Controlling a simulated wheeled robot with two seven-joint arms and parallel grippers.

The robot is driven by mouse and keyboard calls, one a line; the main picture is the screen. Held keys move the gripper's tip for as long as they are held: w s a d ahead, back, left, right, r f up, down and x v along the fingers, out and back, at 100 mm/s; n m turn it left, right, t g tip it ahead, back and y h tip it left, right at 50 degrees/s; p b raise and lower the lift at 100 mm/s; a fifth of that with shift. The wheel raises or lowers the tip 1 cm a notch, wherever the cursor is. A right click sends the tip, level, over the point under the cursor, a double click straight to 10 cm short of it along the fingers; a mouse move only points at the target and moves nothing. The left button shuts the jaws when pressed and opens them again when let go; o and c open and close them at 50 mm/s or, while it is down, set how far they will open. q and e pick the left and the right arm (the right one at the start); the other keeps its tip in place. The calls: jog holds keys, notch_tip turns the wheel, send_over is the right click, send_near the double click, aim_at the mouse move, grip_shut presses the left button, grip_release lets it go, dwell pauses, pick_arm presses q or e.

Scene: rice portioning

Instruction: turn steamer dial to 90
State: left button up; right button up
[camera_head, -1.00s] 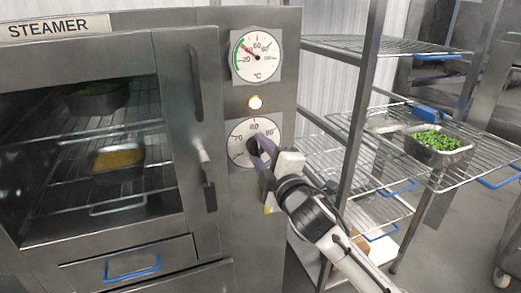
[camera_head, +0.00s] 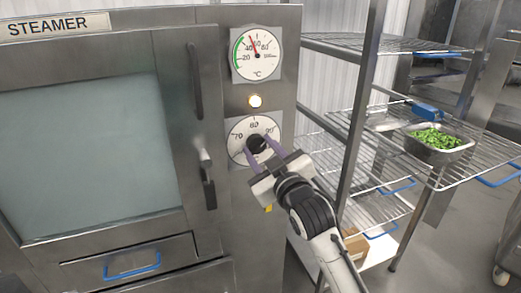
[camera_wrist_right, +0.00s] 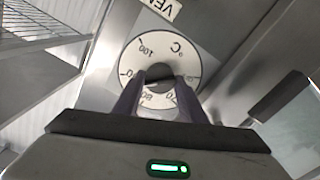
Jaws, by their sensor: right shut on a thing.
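The steamer (camera_head: 110,215) fills the left of the head view. Its lower round white dial (camera_head: 238,130) has a black knob (camera_head: 256,142) at the centre, with 70, 80 and 90 legible. My right gripper (camera_head: 259,150) is shut on the knob, one purple finger on each side. In the right wrist view, the fingers (camera_wrist_right: 160,86) straddle the dark knob (camera_wrist_right: 158,72) on the dial (camera_wrist_right: 150,50), seen upside down. The fingers partly cover the scale, and I cannot tell exactly which number the knob points at. My left gripper is not in view.
A temperature gauge (camera_head: 244,64) and a lit lamp (camera_head: 255,102) sit above the dial. The steamer door handle (camera_head: 207,180) is close to the left of my right gripper. A wire rack (camera_head: 470,165) at right holds a metal pan (camera_head: 440,154) of green food.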

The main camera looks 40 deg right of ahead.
jog(key=shift+m, duration=1.2)
jog(key=o, duration=1)
jog(key=shift+s, duration=0.1)
jog(key=b+v, duration=0.1)
jog(key=v, duration=0.9)
jog(key=shift+a, duration=0.1)
